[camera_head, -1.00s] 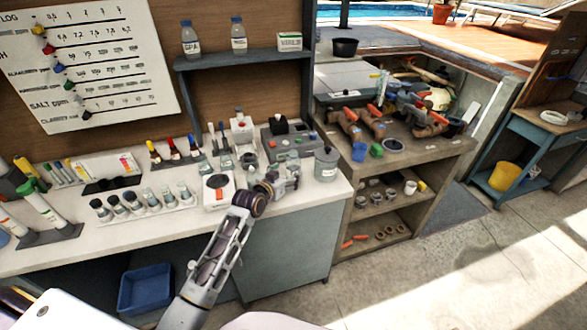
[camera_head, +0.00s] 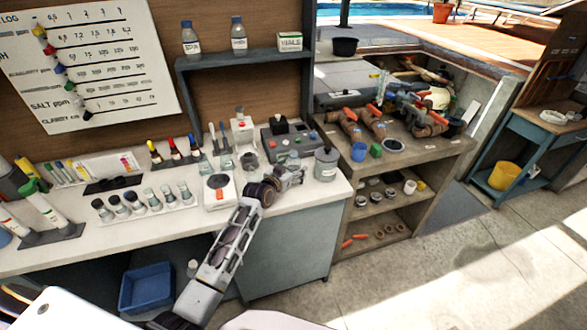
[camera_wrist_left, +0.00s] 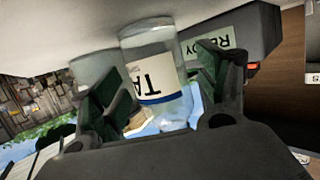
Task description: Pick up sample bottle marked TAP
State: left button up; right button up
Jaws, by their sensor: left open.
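The bottle marked with "TA" and a partly hidden further letter (camera_wrist_left: 155,75) shows upside down in the left wrist view, clear with a white label and a blue band. It stands between the two spread fingers of my left gripper (camera_wrist_left: 165,95), with gaps on both sides. In the head view my left gripper (camera_head: 291,175) is low over the counter's front right part. My right gripper is not in view.
A device with a "READY" screen (camera_wrist_left: 222,42) is close beside the bottle. Two blue-capped bottles, one marked SPA (camera_head: 190,40), stand on the shelf (camera_head: 245,58).

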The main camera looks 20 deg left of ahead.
aim_at(292, 154)
pick_arm(q)
jog(key=c, duration=1.2)
jog(key=shift+r, duration=0.25)
jog(key=shift+r+b, duration=0.3)
jog(key=shift+r, duration=4.35)
jog(key=shift+r, duration=0.1)
